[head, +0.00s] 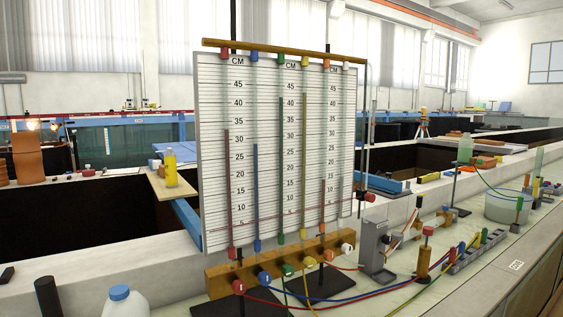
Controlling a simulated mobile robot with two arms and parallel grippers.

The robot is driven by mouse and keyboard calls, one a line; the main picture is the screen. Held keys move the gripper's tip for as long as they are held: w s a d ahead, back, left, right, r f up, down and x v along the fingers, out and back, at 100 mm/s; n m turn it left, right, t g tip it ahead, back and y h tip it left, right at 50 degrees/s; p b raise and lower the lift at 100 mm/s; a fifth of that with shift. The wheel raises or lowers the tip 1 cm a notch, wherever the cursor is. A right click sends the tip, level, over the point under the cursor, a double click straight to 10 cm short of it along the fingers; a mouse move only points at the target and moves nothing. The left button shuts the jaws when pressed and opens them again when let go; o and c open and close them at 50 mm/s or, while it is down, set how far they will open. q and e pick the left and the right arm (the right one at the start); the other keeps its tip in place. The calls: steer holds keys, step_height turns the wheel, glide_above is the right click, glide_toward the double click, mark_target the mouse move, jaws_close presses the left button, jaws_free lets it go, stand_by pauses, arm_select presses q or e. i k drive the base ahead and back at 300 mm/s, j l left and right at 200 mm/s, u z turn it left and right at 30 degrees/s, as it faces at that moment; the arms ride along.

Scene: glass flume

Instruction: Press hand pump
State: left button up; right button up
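I cannot tell for sure which item is the hand pump. A small upright grey metal unit (375,245) stands on the bench right of the manometer board, with tubing near it. To its right, a brass-coloured cylinder with a red top (425,260) stands upright on a base. Neither is being touched. Neither of my grippers is in this view.
The tall manometer board (215,150), with coloured columns, stands at centre above a wooden block of numbered valves (218,283). Coloured tubes cross the bench. A clear bucket (505,207) stands at right. A white bottle (125,303) and dark cylinder (47,297) are front left.

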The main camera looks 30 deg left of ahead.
mark_target(428, 230)
steer(key=i+l+z, duration=0.1)
steer(key=i+l, duration=0.3)
steer(key=i+l+z, duration=0.15)
steer(key=i+l, duration=0.2)
steer(key=i, duration=0.2)
steer(key=i+l+z, duration=0.1)
steer(key=i+l, duration=0.15)
steer(key=i, duration=0.25)
